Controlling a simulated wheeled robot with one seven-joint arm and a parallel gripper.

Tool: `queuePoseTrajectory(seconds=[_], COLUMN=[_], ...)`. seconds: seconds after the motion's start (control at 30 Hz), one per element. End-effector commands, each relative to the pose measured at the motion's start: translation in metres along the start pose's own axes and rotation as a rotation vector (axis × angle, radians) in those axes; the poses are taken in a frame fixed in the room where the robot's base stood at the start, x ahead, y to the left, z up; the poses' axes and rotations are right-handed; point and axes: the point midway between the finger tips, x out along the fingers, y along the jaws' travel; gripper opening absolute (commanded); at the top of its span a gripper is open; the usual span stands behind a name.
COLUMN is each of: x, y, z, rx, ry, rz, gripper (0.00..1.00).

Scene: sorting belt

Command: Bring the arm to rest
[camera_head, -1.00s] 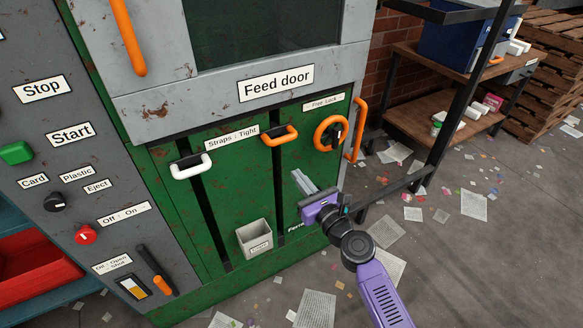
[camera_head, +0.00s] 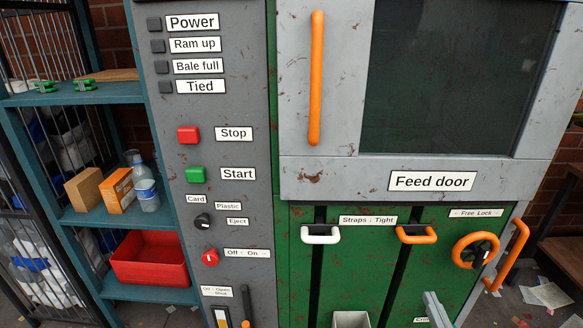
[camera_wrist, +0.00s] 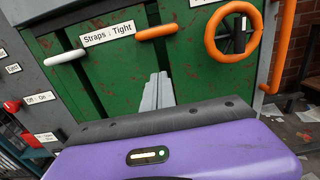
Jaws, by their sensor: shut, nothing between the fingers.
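My gripper (camera_head: 436,311) shows only by its grey fingers at the bottom edge of the head view, in front of the green lower panel of the machine (camera_head: 340,262). In the wrist view the fingers (camera_wrist: 157,92) are together with nothing between them, above my purple wrist housing. They point at the green panel below the orange strap handle (camera_wrist: 157,32). The rest of my arm is out of the head view. I cannot tell the exact gap between fingertips and panel.
The orange lock wheel (camera_head: 475,250) and orange upright handle (camera_head: 512,256) stick out right of the fingers. A white strap handle (camera_head: 320,235) and grey bin (camera_head: 351,320) are to the left. A shelf (camera_head: 88,217) with a red crate (camera_head: 150,276) stands far left. Papers litter the floor.

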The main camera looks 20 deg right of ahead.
Motion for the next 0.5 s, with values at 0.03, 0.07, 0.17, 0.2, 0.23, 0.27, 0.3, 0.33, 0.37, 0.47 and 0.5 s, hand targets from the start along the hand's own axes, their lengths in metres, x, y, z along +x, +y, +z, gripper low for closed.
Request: queuePoseTrajectory(seconds=[0.03,0.07,0.17,0.2,0.23,0.27,0.3,0.33,0.37,0.47,0.5], x=[0.0,0.0,0.0,0.0,0.0,0.001,-0.001,-0.005,-0.011,-0.036,-0.049], y=[0.0,0.0,-0.003,-0.005,-0.007,-0.009,-0.01,-0.011,-0.011,-0.003,0.002], z=[0.0,0.0,0.0,0.001,0.005,0.009,0.016,0.018,0.019,0.021,0.022], rx=[-0.008,-0.02,-0.122,-0.201,-0.278,-0.364,-0.491,-0.593,-0.699,-1.063,-1.217], ry=[0.0,0.0,0.001,0.001,0.0,-0.004,-0.006,-0.001,0.006,0.035,0.047], rz=[0.0,0.0,-0.012,-0.021,-0.03,-0.041,-0.055,-0.064,-0.072,-0.077,-0.075], gripper=[0.0,0.0,0.0,0.0,0.0,0.0,0.0,0.0,0.0,0.0,0.0])
